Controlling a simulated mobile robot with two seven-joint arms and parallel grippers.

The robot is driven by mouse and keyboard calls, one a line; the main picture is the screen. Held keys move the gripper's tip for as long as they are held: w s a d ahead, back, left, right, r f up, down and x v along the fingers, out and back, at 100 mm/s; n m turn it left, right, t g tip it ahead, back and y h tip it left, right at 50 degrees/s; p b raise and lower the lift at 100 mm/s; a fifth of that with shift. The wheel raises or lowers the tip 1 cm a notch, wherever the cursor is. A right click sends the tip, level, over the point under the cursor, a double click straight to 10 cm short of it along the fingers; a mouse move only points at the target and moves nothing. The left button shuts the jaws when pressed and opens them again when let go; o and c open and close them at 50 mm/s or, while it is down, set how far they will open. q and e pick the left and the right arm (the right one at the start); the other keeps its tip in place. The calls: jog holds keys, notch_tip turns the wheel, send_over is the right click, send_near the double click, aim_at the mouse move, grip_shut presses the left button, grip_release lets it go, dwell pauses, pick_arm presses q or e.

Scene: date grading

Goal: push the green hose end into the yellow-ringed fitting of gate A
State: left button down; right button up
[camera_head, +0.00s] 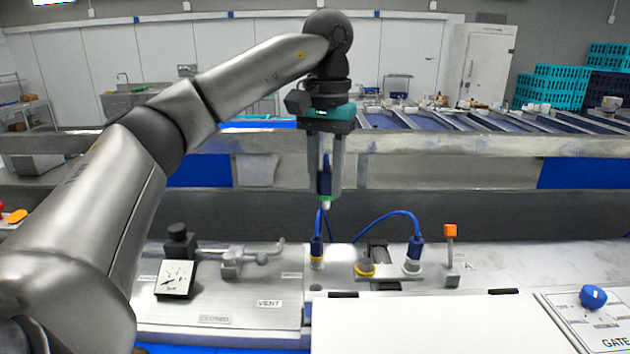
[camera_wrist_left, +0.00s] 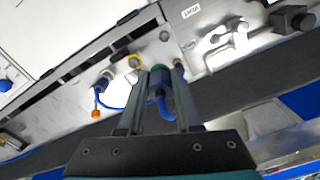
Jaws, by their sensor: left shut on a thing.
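My left gripper (camera_head: 325,190) points down, shut on the blue hose end with a green ring (camera_head: 325,199). It is in the air above the bench fittings. In the left wrist view the green ring (camera_wrist_left: 158,68) shows between the fingertips (camera_wrist_left: 155,75). My right gripper is not in view.
A blue hose connector (camera_head: 415,245) sits in a white fitting on the right, beside an orange-topped lever (camera_head: 450,235). A metal plate with a valve handle (camera_head: 240,262) and a gauge (camera_head: 175,278) lies left. A white panel (camera_head: 430,325) is in front.

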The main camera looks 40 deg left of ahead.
pick_arm(q)
jog(key=w+d+f, duration=0.5)
jog(key=f, duration=0.3)
jog(key=shift+w+d+f, duration=0.25)
jog(key=shift+d+f, duration=0.05)
jog(key=shift+f, duration=0.1)
dwell(0.4)
dwell(0.3)
jog(key=shift+f, duration=0.15)
dwell(0.5)
jog(key=shift+f+b, duration=0.4)
jog(key=shift+f, duration=0.5)
